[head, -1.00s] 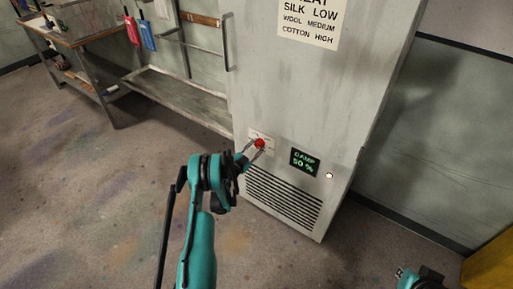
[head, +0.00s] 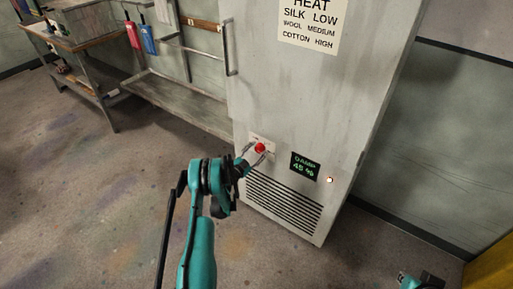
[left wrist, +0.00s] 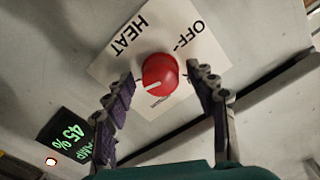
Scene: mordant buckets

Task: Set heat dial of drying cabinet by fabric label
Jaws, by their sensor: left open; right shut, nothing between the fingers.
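The drying cabinet (head: 270,95) is a tall grey box with a handle on its left. Its red heat dial (head: 260,147) sits on a white plate; in the left wrist view the dial (left wrist: 160,74) has a white mark pointing lower left, and the plate reads HEAT and OFF, other words being covered. My left gripper (head: 254,156) is open, its fingers on either side of the dial, without a visible grip. The card (head: 311,22) reads silk low, wool medium, cotton high. The display (head: 304,166) reads damp 45 %. No fabric label is legible.
A small round white light (head: 330,180) glows right of the display. A vent grille (head: 285,203) lies below the dial. A metal rack with a shelf (head: 175,100) and a workbench (head: 80,40) stand left. Part of my right arm shows at the lower right edge. Open floor lies left.

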